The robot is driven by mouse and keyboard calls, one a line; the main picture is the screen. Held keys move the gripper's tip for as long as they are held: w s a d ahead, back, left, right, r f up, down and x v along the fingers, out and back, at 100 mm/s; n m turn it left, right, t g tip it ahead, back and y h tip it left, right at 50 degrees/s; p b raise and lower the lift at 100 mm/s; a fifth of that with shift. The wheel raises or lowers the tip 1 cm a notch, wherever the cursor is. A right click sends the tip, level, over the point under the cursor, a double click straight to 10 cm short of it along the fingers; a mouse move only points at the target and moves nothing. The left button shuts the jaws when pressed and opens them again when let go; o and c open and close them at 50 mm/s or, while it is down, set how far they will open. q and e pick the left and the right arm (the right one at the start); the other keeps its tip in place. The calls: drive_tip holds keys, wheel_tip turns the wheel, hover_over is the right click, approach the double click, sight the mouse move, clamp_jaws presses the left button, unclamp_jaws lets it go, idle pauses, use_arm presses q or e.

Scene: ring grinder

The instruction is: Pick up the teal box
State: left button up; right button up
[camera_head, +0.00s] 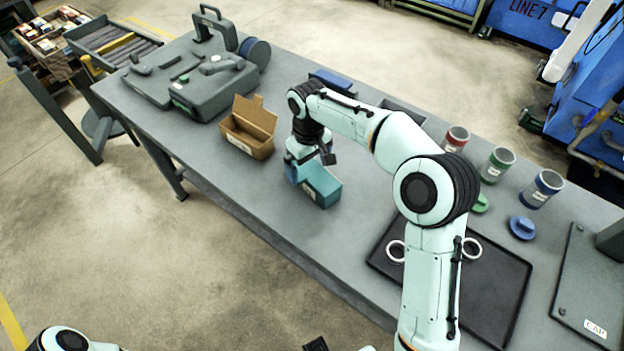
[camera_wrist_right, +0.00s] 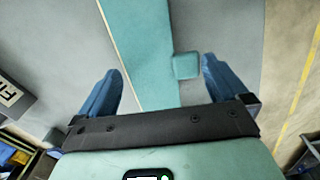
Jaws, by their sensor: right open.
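The teal box (camera_head: 321,187) stands on the grey workbench, left of the black tray, with a white label on its side. My right gripper (camera_head: 306,172) is just above the box's far-left end, pointing down. In the right wrist view the gripper (camera_wrist_right: 162,66) is open, with its two blue fingers spread apart. The teal box (camera_wrist_right: 140,45) lies between them, closer to the left finger, with a small teal tab at its side. I cannot tell whether a finger touches it. My left gripper cannot be made out.
An open brown carton (camera_head: 249,130) stands to the left of the box. A grey toolbox (camera_head: 209,88) is behind it. To the right are a black tray (camera_head: 504,300) with white rings and red, green and blue labelled cans (camera_head: 541,190). The bench is clear in front of the box.

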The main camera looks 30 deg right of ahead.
sight(308, 172)
wheel_tip(308, 172, down, 5)
drive_tip(key=shift+a+f, duration=0.1)
use_arm(q)
drive_tip(key=shift+s+f, duration=0.1)
drive_tip(key=shift+f, duration=0.15)
use_arm(e)
drive_tip(key=shift+w, duration=0.1)
drive_tip(key=c, duration=0.6)
use_arm(q)
drive_tip(key=r+p, duration=0.1)
drive_tip(key=w+r+p, duration=0.1)
drive_tip(key=r, duration=0.1)
drive_tip(key=w+r+p, duration=0.1)
drive_tip(key=shift+w+r+p, duration=0.2)
drive_tip(key=shift+r+p, duration=0.15)
drive_tip(key=shift+r, duration=0.05)
use_arm(e)
wheel_tip(308, 172, up, 20)
drive_tip(key=shift+r, duration=0.1)
